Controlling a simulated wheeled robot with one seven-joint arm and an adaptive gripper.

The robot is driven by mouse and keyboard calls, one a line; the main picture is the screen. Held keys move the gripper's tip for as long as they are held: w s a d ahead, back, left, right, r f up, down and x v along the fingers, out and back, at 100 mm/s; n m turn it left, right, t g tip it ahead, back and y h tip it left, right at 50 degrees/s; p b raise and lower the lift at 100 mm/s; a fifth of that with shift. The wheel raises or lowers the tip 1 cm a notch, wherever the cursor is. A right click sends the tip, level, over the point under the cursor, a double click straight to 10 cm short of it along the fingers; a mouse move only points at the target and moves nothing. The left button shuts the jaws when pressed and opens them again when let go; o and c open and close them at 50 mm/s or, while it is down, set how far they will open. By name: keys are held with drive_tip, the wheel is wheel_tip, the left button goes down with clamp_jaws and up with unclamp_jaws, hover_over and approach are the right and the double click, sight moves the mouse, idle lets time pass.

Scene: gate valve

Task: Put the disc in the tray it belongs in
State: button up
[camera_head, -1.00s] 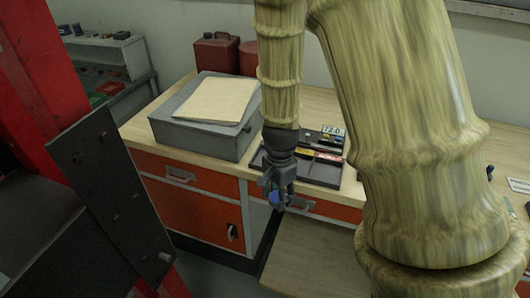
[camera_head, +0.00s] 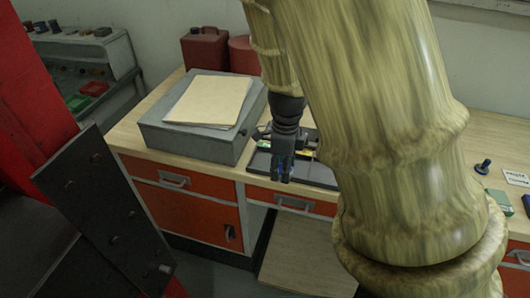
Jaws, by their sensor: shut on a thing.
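My gripper (camera_head: 283,176) points down over the front edge of the workbench, at the left part of a dark tray. It is shut on a small blue thing (camera_head: 283,167), taken to be the disc, mostly hidden by the fingers. The dark tray (camera_head: 318,178) lies on the bench, with a yellow label showing behind the gripper. My arm hides its right and back parts. I cannot tell the height of the gripper above the tray.
A grey box (camera_head: 190,140) with a folder (camera_head: 208,100) on top stands left of the gripper. Red canisters (camera_head: 205,48) stand behind it. At the right are a small blue knobbed part (camera_head: 483,166), a white card (camera_head: 516,178) and a green piece (camera_head: 500,202). My arm blocks much of the bench.

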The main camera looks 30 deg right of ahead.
drive_tip(key=p, duration=0.3)
hover_over(266, 163)
drive_tip(key=shift+w+d+f, duration=0.1)
drive_tip(key=shift+w+f, duration=0.1)
drive_tip(key=shift+f, duration=0.2)
drive_tip(key=shift+f+p, duration=0.7)
drive_tip(key=shift+f, duration=1.15)
drive_tip(key=shift+s+f, duration=0.1)
drive_tip(key=shift+f, duration=0.05)
drive_tip(key=o, duration=1)
wheel_tip(266, 163, up, 12)
drive_tip(key=shift+r+b, duration=0.2)
drive_tip(key=shift+b, duration=0.9)
